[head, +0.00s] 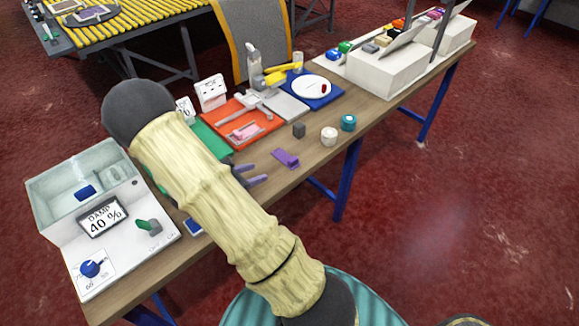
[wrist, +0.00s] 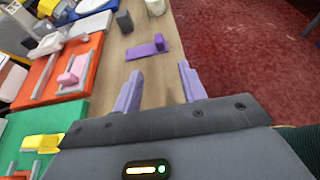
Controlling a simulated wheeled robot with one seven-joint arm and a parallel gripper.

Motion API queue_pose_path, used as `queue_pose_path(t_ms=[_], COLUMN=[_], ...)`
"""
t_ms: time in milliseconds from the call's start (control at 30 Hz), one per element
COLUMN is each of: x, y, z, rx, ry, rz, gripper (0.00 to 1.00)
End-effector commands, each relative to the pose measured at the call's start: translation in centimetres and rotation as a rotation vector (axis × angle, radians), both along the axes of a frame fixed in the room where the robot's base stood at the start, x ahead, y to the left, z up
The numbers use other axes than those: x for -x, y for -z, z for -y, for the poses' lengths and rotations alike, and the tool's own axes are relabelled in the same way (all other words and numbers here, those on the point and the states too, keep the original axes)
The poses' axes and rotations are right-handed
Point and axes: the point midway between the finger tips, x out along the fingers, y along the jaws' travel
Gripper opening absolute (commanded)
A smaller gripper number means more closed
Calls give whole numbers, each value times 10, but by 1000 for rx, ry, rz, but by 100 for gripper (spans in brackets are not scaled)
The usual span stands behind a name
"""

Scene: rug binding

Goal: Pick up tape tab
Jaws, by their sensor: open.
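A flat purple piece with a raised block at one end, which looks like the tape tab (head: 286,158), lies on the bare wooden table near its front edge. It also shows in the wrist view (wrist: 146,48), beyond my fingertips. My gripper (head: 261,172) has purple fingers and is partly hidden behind my arm in the head view. In the wrist view my gripper (wrist: 160,72) is open and empty, with bare table between the fingers. The tab lies ahead of the fingers and is apart from them.
An orange mat (head: 265,125) with a pink piece (head: 245,131) on it lies behind the tab. A dark grey block (head: 299,130), a white roll (head: 328,136) and a teal roll (head: 348,123) stand to its right. A white box with a dial (head: 130,245) is at left.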

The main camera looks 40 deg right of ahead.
Motion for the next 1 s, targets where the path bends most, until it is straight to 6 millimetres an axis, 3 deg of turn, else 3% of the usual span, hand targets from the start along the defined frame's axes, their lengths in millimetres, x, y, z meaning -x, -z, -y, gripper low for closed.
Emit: queue_pose_path(t_ms=[367,1000], x=[-1,-8], y=[0,40], z=[2,99], rx=[2,-1], ry=[-6,-2], rz=[-1,0], gripper=[42,42])
